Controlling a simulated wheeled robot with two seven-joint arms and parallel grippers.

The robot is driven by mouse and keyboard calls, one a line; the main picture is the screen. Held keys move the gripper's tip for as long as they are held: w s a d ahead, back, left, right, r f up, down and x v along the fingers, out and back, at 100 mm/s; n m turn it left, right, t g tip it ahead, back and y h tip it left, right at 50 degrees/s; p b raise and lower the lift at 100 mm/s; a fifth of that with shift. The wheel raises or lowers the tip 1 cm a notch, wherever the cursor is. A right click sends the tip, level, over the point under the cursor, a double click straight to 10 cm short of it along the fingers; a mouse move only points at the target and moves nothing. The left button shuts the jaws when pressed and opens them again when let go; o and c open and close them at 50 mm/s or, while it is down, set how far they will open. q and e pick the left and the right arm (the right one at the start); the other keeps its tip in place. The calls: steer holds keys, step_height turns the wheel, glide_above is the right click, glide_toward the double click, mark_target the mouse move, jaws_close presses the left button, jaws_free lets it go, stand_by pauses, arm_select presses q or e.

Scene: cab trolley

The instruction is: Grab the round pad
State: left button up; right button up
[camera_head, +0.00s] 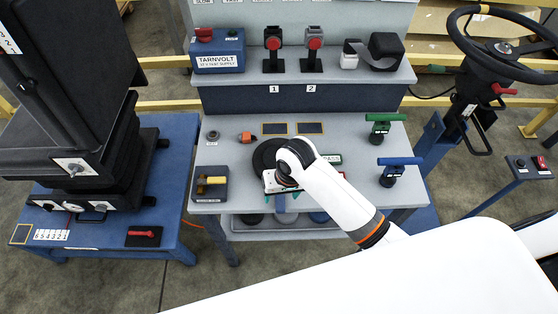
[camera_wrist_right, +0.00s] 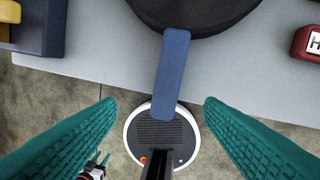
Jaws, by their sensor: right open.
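The round pad (camera_head: 262,160) is a black disc lying flat near the front edge of the grey table, partly hidden by my right arm in the head view. It also shows at the top of the right wrist view (camera_wrist_right: 200,12). A blue strap or tab (camera_wrist_right: 172,75) sticks out from it past the table edge; it shows in the head view too (camera_head: 281,203). My right gripper (camera_wrist_right: 160,105) is open, its teal fingers on either side of the tab's free end, with gaps and no visible contact. In the head view the gripper (camera_head: 281,187) is mostly hidden by its wrist.
A tray with a yellow-handled tool (camera_head: 211,183) stands left of the pad. An orange item (camera_head: 246,137) lies behind it. Green (camera_head: 378,127) and blue (camera_head: 391,170) T-handled pieces stand to the right. A raised shelf (camera_head: 340,76) crosses the back.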

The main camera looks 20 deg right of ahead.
steer(key=w+r+m+g+h, duration=0.1)
steer(key=w+r+m, duration=0.1)
steer(key=w+r, duration=0.4)
steer(key=f, duration=0.2)
steer(key=f+p, duration=0.1)
steer(key=f, duration=0.3)
steer(key=shift+s+d+p, duration=0.1)
steer(key=shift+d+p, duration=0.25)
steer(key=shift+d, duration=0.05)
steer(key=shift+w+d+f+p, duration=0.15)
steer(key=shift+f+p, duration=0.15)
steer(key=shift+f, duration=1.1)
steer(key=shift+w+d+f+p, duration=0.15)
steer(key=shift+f+p, duration=0.1)
steer(key=shift+f, duration=1.15)
steer(key=shift+s, duration=0.1)
steer(key=shift+c, duration=0.3)
steer(key=c, duration=1.2)
steer(key=shift+r, duration=0.15)
jaws_close()
